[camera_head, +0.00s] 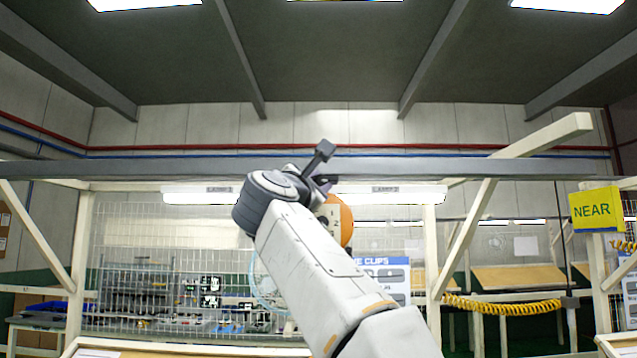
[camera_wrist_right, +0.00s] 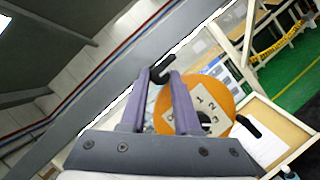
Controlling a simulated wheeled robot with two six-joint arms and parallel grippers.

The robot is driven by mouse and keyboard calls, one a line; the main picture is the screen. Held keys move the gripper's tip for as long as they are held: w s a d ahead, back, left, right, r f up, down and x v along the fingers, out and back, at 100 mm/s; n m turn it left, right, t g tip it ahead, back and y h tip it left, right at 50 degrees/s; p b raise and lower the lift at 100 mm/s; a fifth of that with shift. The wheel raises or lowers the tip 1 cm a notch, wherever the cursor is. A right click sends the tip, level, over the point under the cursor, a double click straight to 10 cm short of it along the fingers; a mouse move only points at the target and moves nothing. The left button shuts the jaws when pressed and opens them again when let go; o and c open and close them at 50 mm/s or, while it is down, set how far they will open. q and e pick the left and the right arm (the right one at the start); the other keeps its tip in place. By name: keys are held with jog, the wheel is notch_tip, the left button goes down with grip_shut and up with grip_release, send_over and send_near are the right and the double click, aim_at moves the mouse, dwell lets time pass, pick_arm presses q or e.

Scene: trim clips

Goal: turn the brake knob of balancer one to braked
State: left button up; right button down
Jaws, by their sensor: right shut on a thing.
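Balancer one appears as an orange disc (camera_head: 346,222), partly hidden behind my right wrist in the head view. In the right wrist view the orange disc (camera_wrist_right: 228,96) carries a pale plate (camera_wrist_right: 196,112) with numerals and a small black pointer. My right gripper (camera_wrist_right: 160,74) has its two purple fingers around a black, bent piece, the brake knob (camera_wrist_right: 158,70) as far as I can tell. In the head view the gripper (camera_head: 323,184) is mostly hidden by the wrist. The knob's exact setting cannot be read. My left gripper is not in view.
A grey overhead beam (camera_head: 480,168) runs across just behind my right arm. A white lamp (camera_head: 390,194) hangs below it. A mesh panel (camera_head: 130,240), wooden posts and a yellow NEAR sign (camera_head: 595,209) stand around. A wooden tray (camera_wrist_right: 276,140) shows at right in the wrist view.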

jog(key=c, duration=0.6)
grip_release()
jog(key=shift+c, duration=0.2)
jog(key=shift+s+f, duration=0.1)
jog(key=shift+s, duration=0.1)
jog(key=b+v, duration=0.6)
jog(key=v, duration=0.4)
jog(key=shift+b, duration=0.35)
